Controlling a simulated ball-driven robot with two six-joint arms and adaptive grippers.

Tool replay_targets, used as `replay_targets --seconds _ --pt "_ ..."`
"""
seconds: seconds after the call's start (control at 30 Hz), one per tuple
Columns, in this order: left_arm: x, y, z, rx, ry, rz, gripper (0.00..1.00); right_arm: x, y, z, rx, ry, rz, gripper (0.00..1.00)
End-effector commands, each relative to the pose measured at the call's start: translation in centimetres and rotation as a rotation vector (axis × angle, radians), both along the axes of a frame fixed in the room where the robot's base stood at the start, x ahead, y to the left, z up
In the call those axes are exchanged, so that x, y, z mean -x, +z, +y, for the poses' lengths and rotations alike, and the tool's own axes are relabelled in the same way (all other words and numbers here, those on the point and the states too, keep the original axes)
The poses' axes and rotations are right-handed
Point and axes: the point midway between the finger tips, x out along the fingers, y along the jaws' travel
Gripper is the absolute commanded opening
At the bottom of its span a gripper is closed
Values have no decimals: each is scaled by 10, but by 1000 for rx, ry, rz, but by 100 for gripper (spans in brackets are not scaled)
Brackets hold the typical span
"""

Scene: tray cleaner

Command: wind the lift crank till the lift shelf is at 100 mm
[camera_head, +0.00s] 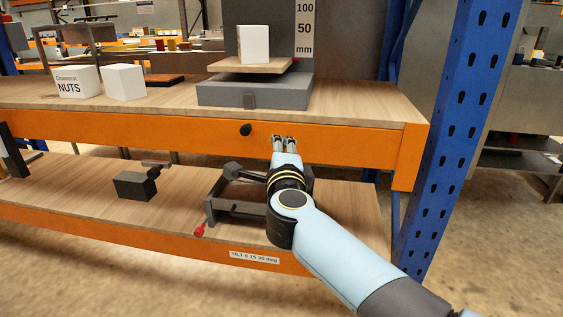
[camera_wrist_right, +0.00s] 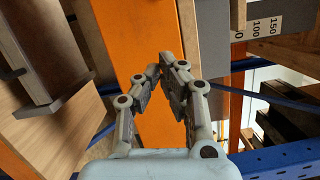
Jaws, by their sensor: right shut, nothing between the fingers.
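The lift shelf (camera_head: 262,67) is a thin wooden board just above a grey base (camera_head: 255,94) on the upper bench. A white box (camera_head: 254,44) stands on it. The scale (camera_head: 304,28) behind shows 50 and 100 mm; the board is below the 50 mark. A round black knob (camera_head: 246,130), apparently the lift crank's handle, is at the orange front beam below the base; its arm cannot be made out. My right gripper (camera_head: 284,138) is shut and empty, right of the knob and apart from it. Its fingertips meet in the wrist view (camera_wrist_right: 169,69). My left gripper is out of view.
A NUTS box (camera_head: 77,82) and a plain white box (camera_head: 124,82) stand on the upper bench at left. A blue post (camera_head: 452,130) rises at right.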

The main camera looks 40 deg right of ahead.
Motion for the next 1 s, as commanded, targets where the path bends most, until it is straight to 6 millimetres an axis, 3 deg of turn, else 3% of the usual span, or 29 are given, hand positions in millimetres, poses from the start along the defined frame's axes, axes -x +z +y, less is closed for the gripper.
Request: replay_targets --seconds 0.07,0.33,1.0 --pt "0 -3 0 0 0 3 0 -13 0 -10 2 -2 -2 0" --pt "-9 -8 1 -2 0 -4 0 -37 5 15 -2 -1 1 0" --pt "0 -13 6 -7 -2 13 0 -37 3 18 -21 0 -24 0"
